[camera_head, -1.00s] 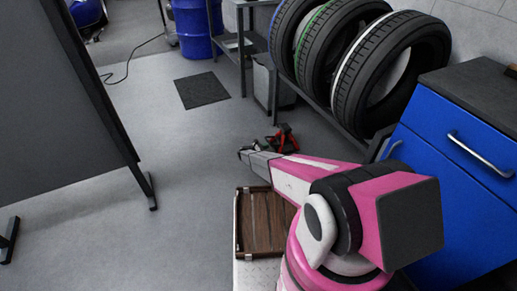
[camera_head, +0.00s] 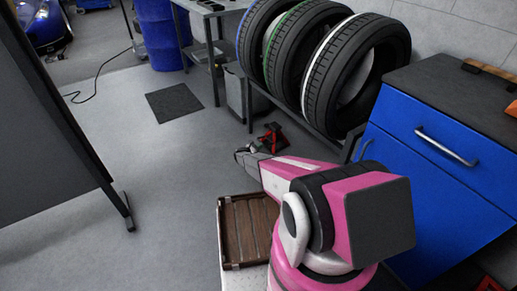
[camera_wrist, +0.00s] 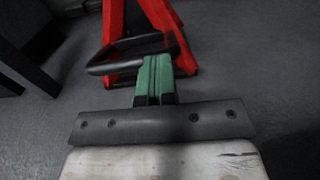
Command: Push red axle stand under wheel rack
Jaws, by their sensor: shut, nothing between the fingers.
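The red axle stand (camera_head: 270,138) is upright on the floor in front of the wheel rack (camera_head: 301,123), near the rack's left end. In the head view my gripper (camera_head: 243,154) is low over the floor, to the left of and nearer than the stand, its fingers shut and empty. In the wrist view the stand's red legs (camera_wrist: 114,22) are just beyond my green fingertips (camera_wrist: 155,75). A dark looped bar of the stand crosses right at the fingertips. I cannot tell whether they touch it. The top of the stand is cut off there.
Several tires (camera_head: 330,75) sit on the rack. A blue cabinet (camera_head: 440,175) stands close on the right. A grey bin (camera_head: 237,92) and a metal table (camera_head: 203,50) are left of the rack. A grey panel (camera_head: 45,140) stands at left. Floor between is clear.

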